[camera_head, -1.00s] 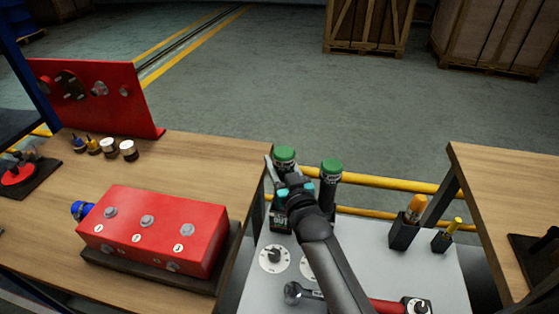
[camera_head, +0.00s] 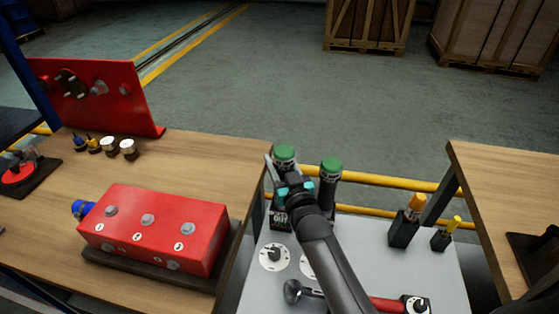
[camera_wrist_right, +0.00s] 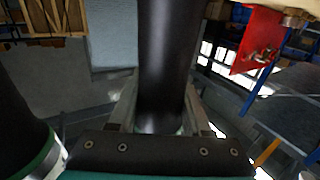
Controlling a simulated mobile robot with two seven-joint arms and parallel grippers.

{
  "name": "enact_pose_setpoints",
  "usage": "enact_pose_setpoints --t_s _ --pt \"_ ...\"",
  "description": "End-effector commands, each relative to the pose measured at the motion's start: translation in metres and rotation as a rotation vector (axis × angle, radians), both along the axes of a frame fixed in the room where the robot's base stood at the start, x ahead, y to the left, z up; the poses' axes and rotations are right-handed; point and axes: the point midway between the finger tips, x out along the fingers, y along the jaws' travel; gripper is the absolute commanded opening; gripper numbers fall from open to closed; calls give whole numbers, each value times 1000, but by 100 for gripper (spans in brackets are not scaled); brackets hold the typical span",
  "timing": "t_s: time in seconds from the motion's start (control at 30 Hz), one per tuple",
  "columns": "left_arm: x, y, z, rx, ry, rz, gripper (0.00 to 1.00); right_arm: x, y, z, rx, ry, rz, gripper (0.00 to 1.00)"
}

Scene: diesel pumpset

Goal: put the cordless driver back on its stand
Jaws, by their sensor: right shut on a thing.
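Two dark upright cylinders with green caps stand at the back of the grey cart top: a left one (camera_head: 284,154) and a right one (camera_head: 331,168). My right gripper (camera_head: 281,181) is at the left one and hides much of it. In the right wrist view my fingers are shut around a dark cylindrical body (camera_wrist_right: 164,65). Another dark cylinder with a green and white ring (camera_wrist_right: 25,135) stands apart at the left there. A black block with white lettering (camera_head: 280,219) sits below the held cylinder. I cannot clearly tell which thing is the driver. My left gripper is not in view.
A wrench with a red handle (camera_head: 386,304) lies at the cart front, partly behind my arm. Two yellow-handled tools stand in black holders (camera_head: 403,233) at right. A red box (camera_head: 155,228) sits on the left wooden table; another table (camera_head: 505,190) is at right.

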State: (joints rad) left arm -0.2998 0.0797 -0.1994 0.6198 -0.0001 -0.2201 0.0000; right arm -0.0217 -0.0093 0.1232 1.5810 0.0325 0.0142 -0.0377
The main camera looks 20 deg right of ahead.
Motion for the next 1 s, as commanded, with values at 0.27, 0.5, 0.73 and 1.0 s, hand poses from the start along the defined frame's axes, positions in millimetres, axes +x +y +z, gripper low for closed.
enact_pose_setpoints --t_s 0.27,0.5,0.73,1.0 --pt "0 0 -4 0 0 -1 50 1 0 -2 -1 -8 0 0" --pt "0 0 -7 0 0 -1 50 1 0 -6 -1 -8 0 0" --pt "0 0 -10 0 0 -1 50 1 0 -11 -1 -8 0 0" --pt "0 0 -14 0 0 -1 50 1 0 -15 -1 -9 0 0"
